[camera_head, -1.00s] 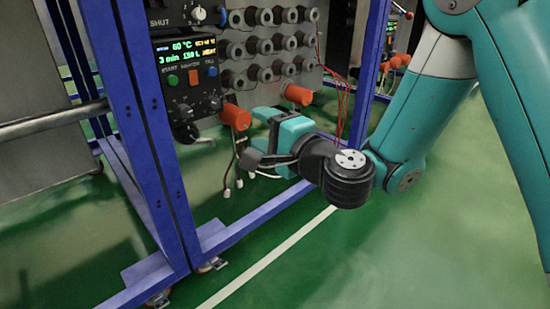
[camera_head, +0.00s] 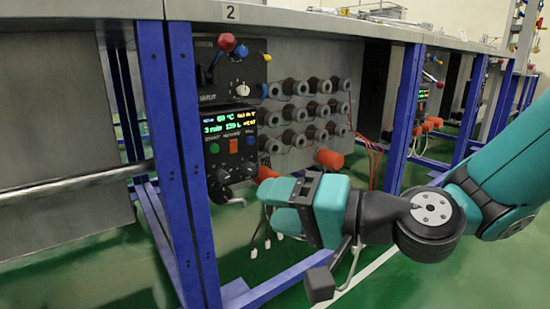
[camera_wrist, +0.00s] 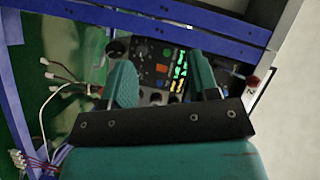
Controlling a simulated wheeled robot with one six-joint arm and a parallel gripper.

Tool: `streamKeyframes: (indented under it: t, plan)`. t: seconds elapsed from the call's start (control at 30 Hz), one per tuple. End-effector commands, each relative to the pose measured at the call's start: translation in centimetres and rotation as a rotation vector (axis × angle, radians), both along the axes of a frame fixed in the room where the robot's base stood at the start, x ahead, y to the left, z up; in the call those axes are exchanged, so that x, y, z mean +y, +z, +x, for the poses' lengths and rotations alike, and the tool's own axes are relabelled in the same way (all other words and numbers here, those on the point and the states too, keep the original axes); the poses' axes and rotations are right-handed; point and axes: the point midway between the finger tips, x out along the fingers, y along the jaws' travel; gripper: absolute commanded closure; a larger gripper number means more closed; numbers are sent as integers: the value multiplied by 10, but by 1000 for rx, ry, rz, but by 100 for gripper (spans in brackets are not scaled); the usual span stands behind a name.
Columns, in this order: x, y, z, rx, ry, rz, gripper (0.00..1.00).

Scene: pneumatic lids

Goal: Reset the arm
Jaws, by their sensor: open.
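My teal and black gripper (camera_head: 283,206) is in front of the lower part of the control panel, reaching in from the right. In the wrist view its two teal fingers (camera_wrist: 163,85) stand apart with nothing between them. Beyond them shows the control panel (camera_wrist: 168,65), turned on its side, with its lit display. In the head view the panel (camera_head: 230,150) has a lit green and yellow display, coloured buttons and black knobs below. My gripper seems apart from the panel, though the exact gap cannot be told.
Blue frame posts (camera_head: 190,160) stand left of the panel. Several grey cylinders (camera_head: 297,112) line the plate to its right, with an orange cylinder (camera_head: 328,158) below them. A red-knobbed lever (camera_head: 227,42) is above. Red wires (camera_head: 375,155) hang at right. Green floor (camera_head: 440,275) is open in front.

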Motion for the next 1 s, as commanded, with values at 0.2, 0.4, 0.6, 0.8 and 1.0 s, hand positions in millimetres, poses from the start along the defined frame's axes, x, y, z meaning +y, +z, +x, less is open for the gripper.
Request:
streamKeyframes:
  t: [0.2, 0.4, 0.6, 0.8, 1.0]
  plan:
    - [-23, 36, -72, -105, 353, -514, 45]
    - [-83, 50, -112, -48, 514, -891, 45]
    - [-132, 88, -140, 56, 586, -1110, 45]
    - [-131, 144, -139, 57, 587, -1105, 45]
    - [-131, 218, -139, 58, 587, -1104, 45]
